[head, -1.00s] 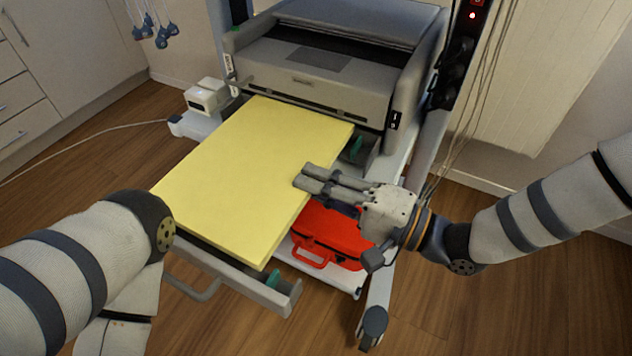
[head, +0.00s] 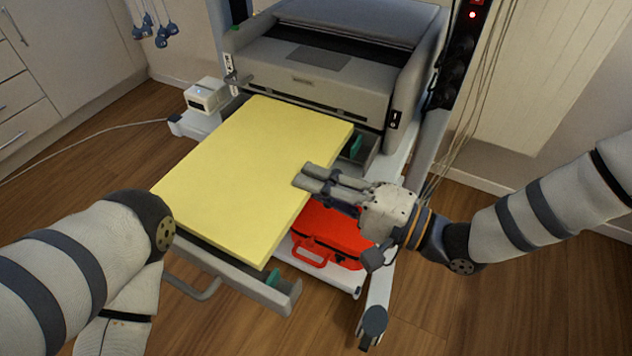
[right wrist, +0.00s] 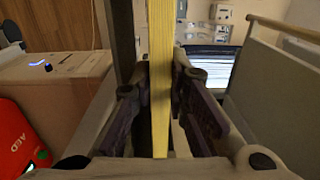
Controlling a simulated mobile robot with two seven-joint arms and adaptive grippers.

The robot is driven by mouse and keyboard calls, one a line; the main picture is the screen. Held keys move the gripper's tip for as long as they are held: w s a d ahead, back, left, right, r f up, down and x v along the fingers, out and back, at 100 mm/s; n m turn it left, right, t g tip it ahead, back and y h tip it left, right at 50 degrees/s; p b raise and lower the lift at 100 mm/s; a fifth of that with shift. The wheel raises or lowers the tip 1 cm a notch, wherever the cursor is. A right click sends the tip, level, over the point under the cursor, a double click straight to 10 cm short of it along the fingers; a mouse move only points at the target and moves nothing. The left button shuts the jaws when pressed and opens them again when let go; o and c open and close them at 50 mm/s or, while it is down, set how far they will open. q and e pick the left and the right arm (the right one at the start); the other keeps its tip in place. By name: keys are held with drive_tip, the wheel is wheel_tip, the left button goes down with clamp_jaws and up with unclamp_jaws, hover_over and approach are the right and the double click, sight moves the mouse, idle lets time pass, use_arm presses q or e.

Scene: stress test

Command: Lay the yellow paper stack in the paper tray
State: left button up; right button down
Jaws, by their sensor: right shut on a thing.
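The yellow paper stack (head: 255,175) is a large flat slab in the head view, above the pulled-out paper tray (head: 245,286) of the grey printer. My right gripper (head: 306,180) is shut on the stack's right edge. In the right wrist view the stack (right wrist: 160,70) shows as a thin yellow edge between the fingers (right wrist: 160,105). The stack covers most of the tray, and I cannot tell whether it touches the tray floor. My left arm comes in at the lower left; its gripper is hidden, seemingly behind the stack or arm.
The printer (head: 330,75) stands at the back. A red case (head: 330,235) lies on a white shelf below the tray, right of it. A small white device (head: 207,95) sits left of the printer. A power strip (head: 455,75) and cables hang at the right.

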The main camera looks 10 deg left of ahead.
wheel_tip(320, 180, down, 3)
drive_tip(key=shift+r+b, duration=0.1)
drive_tip(key=shift+b, duration=0.95)
